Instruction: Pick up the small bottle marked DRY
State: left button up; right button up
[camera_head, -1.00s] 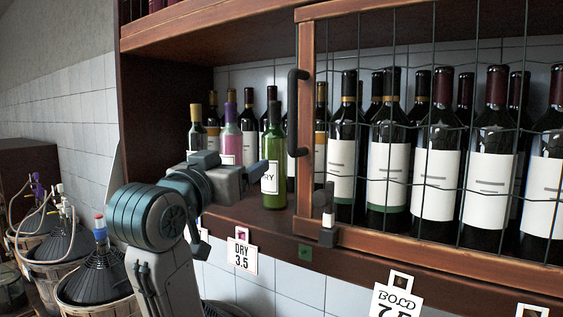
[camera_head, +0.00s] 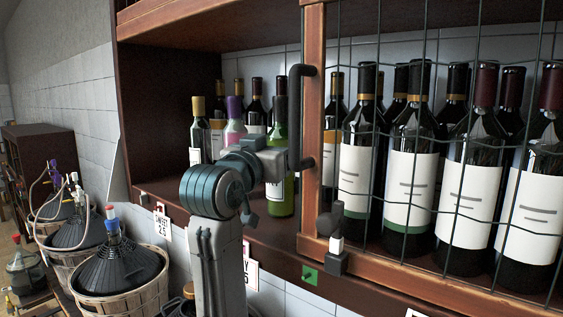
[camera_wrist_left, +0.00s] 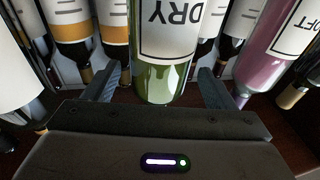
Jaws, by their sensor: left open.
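The small green bottle marked DRY (camera_head: 281,203) stands upright on the shelf, left of the cage door. My left arm is in front of it and hides its middle and most of its label. In the left wrist view the DRY bottle (camera_wrist_left: 166,82) shows upside down, its label clear to read. My left gripper (camera_wrist_left: 162,73) is open, with one finger on each side of the bottle. I cannot tell whether a finger touches it. In the head view my left gripper (camera_head: 268,162) is at the bottle's mid height. My right gripper is not in view.
A pink bottle marked SOFT (camera_wrist_left: 278,45) and a yellow-capped bottle (camera_head: 199,140) stand left of it in the head view. Dark bottles stand behind. The wire door's frame (camera_head: 312,120) and black handle (camera_head: 295,115) are close on the right. Basketed demijohns (camera_head: 115,270) stand lower left.

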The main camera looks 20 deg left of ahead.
pick_arm(q)
jog(key=p+x, duration=0.2)
jog(key=x, duration=0.1)
jog(key=shift+w+d, duration=0.1)
jog(key=shift+w, duration=0.2)
jog(key=shift+w+f, duration=0.1)
jog(key=c, duration=1.6)
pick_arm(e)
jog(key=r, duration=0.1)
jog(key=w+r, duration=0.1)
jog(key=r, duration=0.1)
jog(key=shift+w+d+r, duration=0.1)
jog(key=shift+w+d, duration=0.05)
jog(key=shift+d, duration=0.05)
pick_arm(q)
jog(key=shift+r, duration=0.2)
notch_tip(320, 180, up, 10)
jog(key=shift+f, duration=0.1)
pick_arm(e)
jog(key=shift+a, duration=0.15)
